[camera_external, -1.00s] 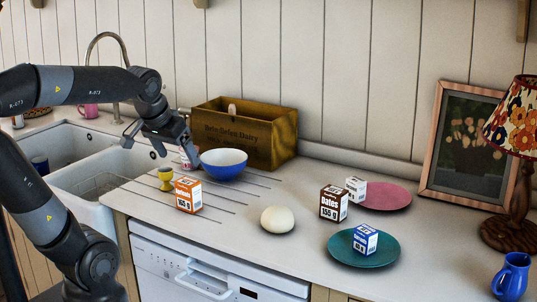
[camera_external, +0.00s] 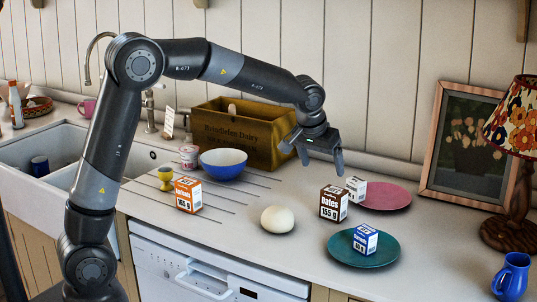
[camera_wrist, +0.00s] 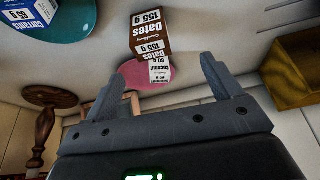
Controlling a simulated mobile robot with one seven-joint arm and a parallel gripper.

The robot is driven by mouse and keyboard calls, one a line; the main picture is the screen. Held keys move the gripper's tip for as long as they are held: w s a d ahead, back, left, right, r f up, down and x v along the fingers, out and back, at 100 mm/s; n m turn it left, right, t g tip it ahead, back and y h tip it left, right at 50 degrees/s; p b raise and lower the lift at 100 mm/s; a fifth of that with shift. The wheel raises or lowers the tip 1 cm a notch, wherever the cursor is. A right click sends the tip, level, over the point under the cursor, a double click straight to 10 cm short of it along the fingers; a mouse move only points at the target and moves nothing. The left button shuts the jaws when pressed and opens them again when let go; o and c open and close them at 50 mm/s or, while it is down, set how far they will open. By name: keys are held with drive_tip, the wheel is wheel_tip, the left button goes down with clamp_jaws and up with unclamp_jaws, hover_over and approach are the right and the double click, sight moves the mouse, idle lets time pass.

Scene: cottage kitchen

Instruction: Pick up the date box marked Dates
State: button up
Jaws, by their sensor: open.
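The date box (camera_external: 333,203) is a small brown and white carton marked Dates, 155 g. In the wrist view the date box (camera_wrist: 151,32) is at the top middle, beyond the fingertips. My gripper (camera_external: 321,160) is open and empty, above and slightly behind the date box, not touching it. In the wrist view my gripper (camera_wrist: 157,78) shows both fingers spread apart.
A small white carton (camera_external: 356,188) stands close behind the date box, by the pink plate (camera_external: 392,197). A blue carton (camera_external: 366,239) is on the teal plate (camera_external: 346,254). A pale dough ball (camera_external: 277,220) lies left. A wooden crate (camera_external: 270,146), lamp (camera_external: 511,160) and picture frame (camera_external: 427,150) stand behind.

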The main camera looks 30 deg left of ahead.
sight(335, 190)
drive_tip(key=x, duration=0.4)
drive_tip(key=d+x, duration=0.1)
drive_tip(key=x, duration=0.7)
drive_tip(key=shift+w+d, duration=0.2)
drive_tip(key=shift+d, duration=0.2)
drive_tip(key=shift+c, duration=0.4)
drive_tip(key=c, duration=1.1)
